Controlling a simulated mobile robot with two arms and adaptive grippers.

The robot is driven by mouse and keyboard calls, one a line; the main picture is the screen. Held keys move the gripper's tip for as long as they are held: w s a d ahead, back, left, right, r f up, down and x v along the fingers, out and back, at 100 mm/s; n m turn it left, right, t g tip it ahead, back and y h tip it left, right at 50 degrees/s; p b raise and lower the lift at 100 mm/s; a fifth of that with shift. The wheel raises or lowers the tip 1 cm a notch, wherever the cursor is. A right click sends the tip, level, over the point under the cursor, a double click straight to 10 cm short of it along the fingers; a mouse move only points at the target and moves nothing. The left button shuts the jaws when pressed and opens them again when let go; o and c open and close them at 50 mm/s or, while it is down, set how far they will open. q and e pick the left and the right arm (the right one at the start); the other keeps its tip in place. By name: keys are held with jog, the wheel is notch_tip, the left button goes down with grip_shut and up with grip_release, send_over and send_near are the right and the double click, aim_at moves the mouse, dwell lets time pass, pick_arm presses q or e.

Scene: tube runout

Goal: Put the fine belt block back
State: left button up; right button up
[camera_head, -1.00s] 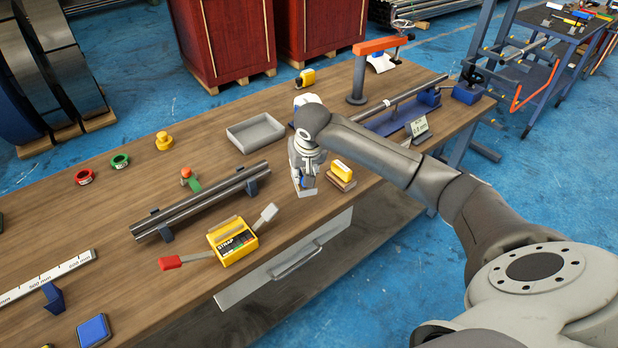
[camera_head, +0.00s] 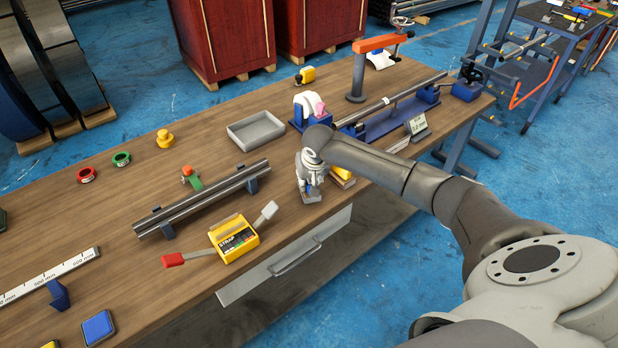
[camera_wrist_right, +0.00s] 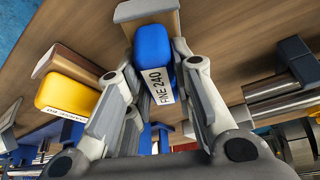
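The fine belt block shows in the right wrist view as a blue grip (camera_wrist_right: 152,55) labelled "FINE 240", with a tan and grey base at its far end. My right gripper (camera_wrist_right: 154,62) has one finger along each side of the blue grip and looks shut on it. In the head view my right gripper (camera_head: 309,184) points down near the bench's front edge, the block's grey part (camera_head: 312,197) just below it. I cannot tell whether the block touches the bench. My left gripper is not in view.
Bare wood lies between the tray and my gripper.

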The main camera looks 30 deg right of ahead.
jog(key=o, duration=0.4)
jog(key=shift+o, duration=0.2)
jog(key=shift+r, duration=0.1)
jog(key=v, duration=1.2)
jog(key=shift+b, duration=0.4)
jog(key=shift+w+a, duration=0.1)
jog(key=shift+a, duration=0.05)
